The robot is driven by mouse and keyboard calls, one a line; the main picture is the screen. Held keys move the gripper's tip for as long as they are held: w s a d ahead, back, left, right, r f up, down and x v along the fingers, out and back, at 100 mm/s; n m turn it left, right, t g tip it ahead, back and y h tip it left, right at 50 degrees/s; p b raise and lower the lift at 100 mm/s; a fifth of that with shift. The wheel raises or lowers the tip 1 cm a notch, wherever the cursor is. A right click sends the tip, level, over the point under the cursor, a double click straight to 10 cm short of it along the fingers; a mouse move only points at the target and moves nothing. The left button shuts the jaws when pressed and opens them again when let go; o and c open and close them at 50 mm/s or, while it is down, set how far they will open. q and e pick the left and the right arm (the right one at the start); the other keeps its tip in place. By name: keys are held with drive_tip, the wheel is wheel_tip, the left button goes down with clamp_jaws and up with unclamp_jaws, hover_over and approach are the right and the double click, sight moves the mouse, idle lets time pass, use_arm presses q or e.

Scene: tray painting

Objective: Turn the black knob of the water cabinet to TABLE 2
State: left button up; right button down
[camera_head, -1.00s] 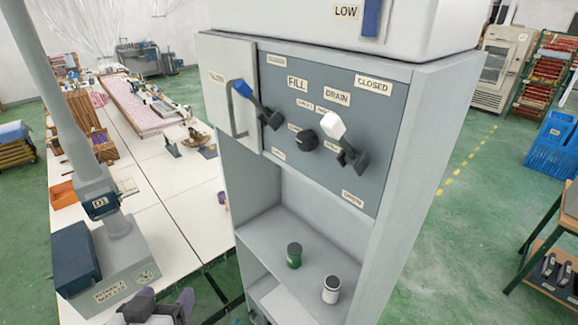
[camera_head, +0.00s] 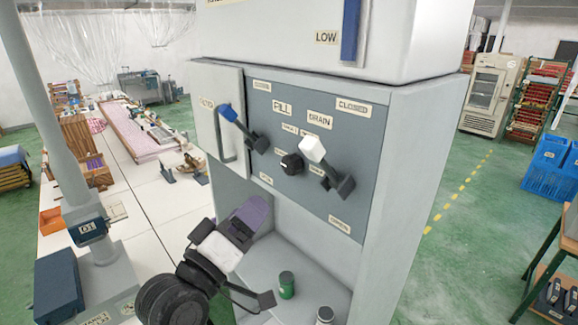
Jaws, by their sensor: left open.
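The black knob (camera_head: 292,163) sits on the grey-blue panel (camera_head: 350,128) of the water cabinet (camera_head: 395,190), between a blue-handled lever (camera_head: 229,114) and a white-handled lever (camera_head: 313,149). Small labels surround the knob, but they are too small to read for certain, and the knob's pointing direction is unclear. My left gripper (camera_head: 262,252) is open and empty. It is below and left of the knob, in front of the cabinet's lower left side, and apart from the knob. My right gripper is not in view.
A handle bar (camera_head: 222,140) stands out at the panel's left. FILL, DRAIN and CLOSED labels are on the panel. A long white table (camera_head: 150,212) lies at left.

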sight(287, 167)
use_arm(q)
drive_tip(key=p+x, duration=0.3)
drive_tip(key=x, duration=0.9)
drive_tip(key=shift+w+d+p, duration=0.1)
drive_tip(key=shift+w+p, duration=0.15)
drive_tip(key=shift+p, duration=0.1)
drive_tip(key=c, duration=0.9)
drive_tip(key=shift+c, duration=0.2)
